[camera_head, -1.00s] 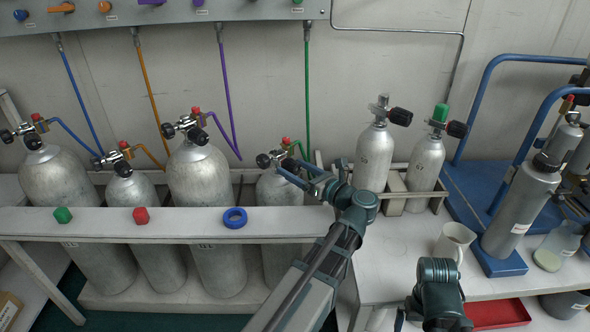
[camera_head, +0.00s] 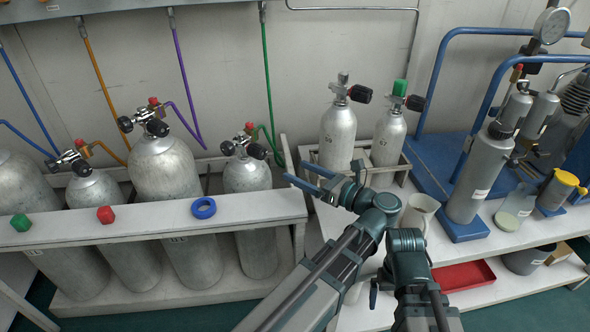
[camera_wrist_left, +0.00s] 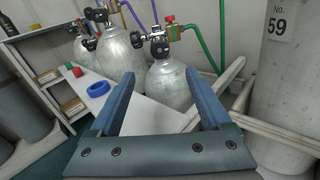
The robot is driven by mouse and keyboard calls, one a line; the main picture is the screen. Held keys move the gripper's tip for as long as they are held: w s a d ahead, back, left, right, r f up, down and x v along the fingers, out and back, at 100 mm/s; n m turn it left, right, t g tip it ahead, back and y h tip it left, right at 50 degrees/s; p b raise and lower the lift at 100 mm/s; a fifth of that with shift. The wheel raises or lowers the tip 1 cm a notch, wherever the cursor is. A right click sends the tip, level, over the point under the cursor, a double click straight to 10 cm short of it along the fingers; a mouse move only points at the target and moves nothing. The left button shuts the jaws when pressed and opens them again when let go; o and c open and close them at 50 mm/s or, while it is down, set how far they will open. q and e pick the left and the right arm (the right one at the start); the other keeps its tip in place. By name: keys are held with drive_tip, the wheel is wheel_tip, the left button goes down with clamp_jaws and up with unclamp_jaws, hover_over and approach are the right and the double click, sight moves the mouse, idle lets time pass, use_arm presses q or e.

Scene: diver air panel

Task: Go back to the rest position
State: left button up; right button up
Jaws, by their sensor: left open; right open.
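My left gripper (camera_head: 297,172) is open and empty, above the right end of the white cylinder rack. In the left wrist view its two blue fingers (camera_wrist_left: 160,76) stand wide apart, with a grey cylinder (camera_wrist_left: 170,90) with a valve seen beyond the gap. My right arm comes in from the bottom of the head view, beside the left arm. Its teal wrist part shows near the white jug (camera_head: 418,212), but its fingers are hidden.
The rack (camera_head: 110,229) holds several cylinders; a green cap (camera_head: 20,222), a red cap (camera_head: 105,214) and a blue ring (camera_head: 203,208) lie on its rail. Two small cylinders (camera_head: 338,138) stand in a crate. A blue frame (camera_head: 425,165), grey cylinder (camera_head: 478,175) and red tray (camera_head: 462,276) are on the right.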

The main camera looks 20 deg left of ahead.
sight(263, 155)
use_arm(q)
drive_tip(key=shift+a, duration=0.1)
drive_tip(key=x, duration=1.3)
drive_tip(key=shift+w+a, duration=0.15)
drive_tip(key=shift+a, duration=0.15)
